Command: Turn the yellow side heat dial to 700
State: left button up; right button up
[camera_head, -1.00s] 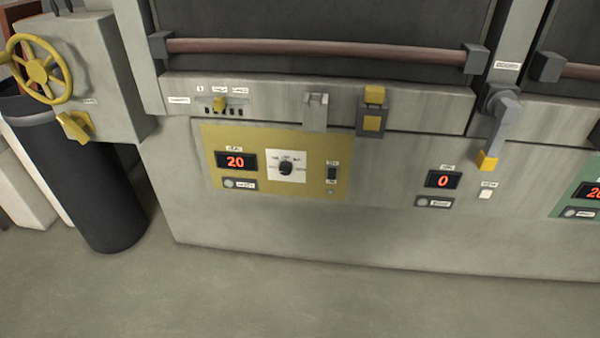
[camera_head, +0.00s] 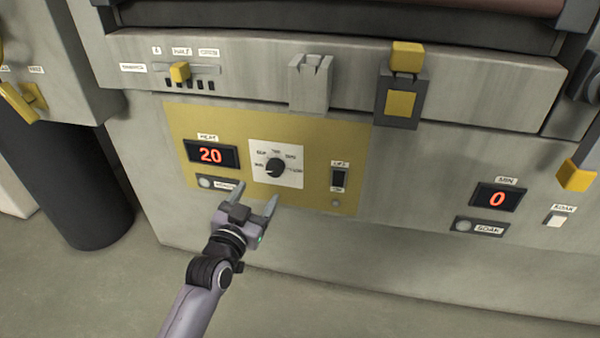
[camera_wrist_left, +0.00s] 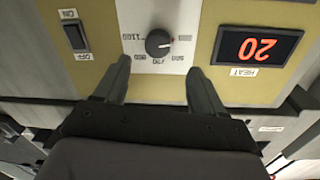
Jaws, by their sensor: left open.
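The yellow heat panel (camera_head: 310,190) is on the front of the grey machine. Its black round dial (camera_head: 276,168) sits on a white scale plate, and the display (camera_head: 211,155) to its left reads 20. My left gripper (camera_head: 257,194) is open and empty, just below and in front of the dial. In the left wrist view the picture is upside down: the dial (camera_wrist_left: 158,42) lies beyond and between the two open fingertips (camera_wrist_left: 160,70), apart from them. The exact scale mark the dial points to is too small to read surely. My right gripper is not in view.
An on/off switch (camera_head: 339,179) is right of the dial. A yellow-knobbed slider (camera_head: 180,72) and a yellow latch (camera_head: 402,100) are above. A second display (camera_head: 497,198) reading 0 is at the right. A dark bin (camera_head: 75,190) stands at the left. The floor below is clear.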

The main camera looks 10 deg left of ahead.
aim_at(273, 170)
pick_arm(q)
jog(key=w, duration=0.2)
jog(key=w+b, duration=0.1)
jog(key=w, duration=0.1)
jog(key=w+d, duration=0.1)
jog(key=w, duration=0.2)
jog(key=shift+r+b, duration=0.1)
jog(key=shift+b, duration=0.3)
jog(key=shift+w+d, duration=0.1)
jog(key=shift+w, duration=0.45)
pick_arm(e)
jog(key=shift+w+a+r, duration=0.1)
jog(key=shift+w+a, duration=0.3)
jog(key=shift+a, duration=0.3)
pick_arm(q)
jog(key=shift+c, duration=0.3)
jog(key=c, duration=1)
